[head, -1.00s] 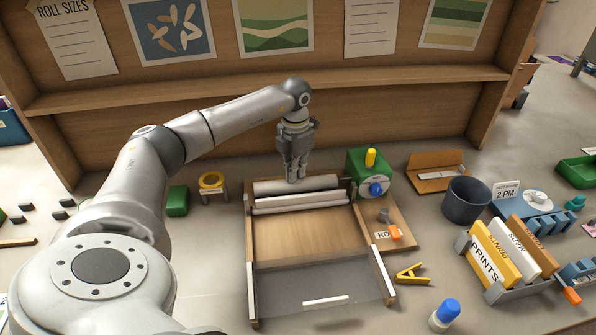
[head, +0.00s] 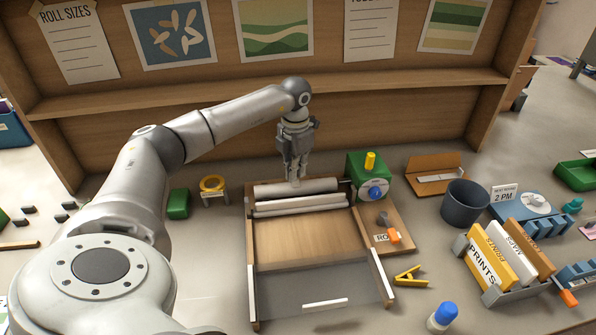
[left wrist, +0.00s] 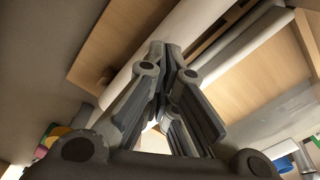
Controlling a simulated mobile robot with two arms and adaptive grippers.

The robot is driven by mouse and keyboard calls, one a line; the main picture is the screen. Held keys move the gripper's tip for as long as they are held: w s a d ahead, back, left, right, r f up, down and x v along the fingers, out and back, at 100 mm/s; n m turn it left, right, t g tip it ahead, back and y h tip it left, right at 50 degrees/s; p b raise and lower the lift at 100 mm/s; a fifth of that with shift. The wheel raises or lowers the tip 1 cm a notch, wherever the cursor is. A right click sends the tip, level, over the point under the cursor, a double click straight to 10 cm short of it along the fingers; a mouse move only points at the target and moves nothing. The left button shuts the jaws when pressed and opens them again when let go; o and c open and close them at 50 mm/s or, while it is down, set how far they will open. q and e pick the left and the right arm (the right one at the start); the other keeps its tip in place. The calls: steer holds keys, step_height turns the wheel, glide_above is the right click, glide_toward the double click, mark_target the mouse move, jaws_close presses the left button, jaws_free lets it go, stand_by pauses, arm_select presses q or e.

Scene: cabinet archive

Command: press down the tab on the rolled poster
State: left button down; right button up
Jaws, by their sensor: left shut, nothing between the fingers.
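The rolled poster (head: 322,186) lies across the far end of a wooden tray (head: 312,236), with a second pale bar (head: 300,205) in front of it. My left gripper (head: 294,182) points straight down at the roll, its fingertips at or just above its upper surface. The fingers are shut with nothing between them. In the left wrist view the closed fingertips (left wrist: 172,46) overlap the pale roll (left wrist: 130,72); contact is unclear. The tab cannot be made out, and the fingers may hide it. My right gripper is not in view.
A green box with a blue knob and yellow peg (head: 370,178) stands right of the roll. A yellow tape ring (head: 213,184) and green block (head: 178,203) are on the left. A dark bin (head: 465,203) and file rack (head: 500,262) stand at right. A shelf back rises behind.

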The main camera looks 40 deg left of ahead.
mark_target(296, 183)
arm_select(q)
step_height(296, 183, up, 5)
steer(key=p, duration=0.4)
steer(key=shift+f, duration=0.1)
stand_by(0.6)
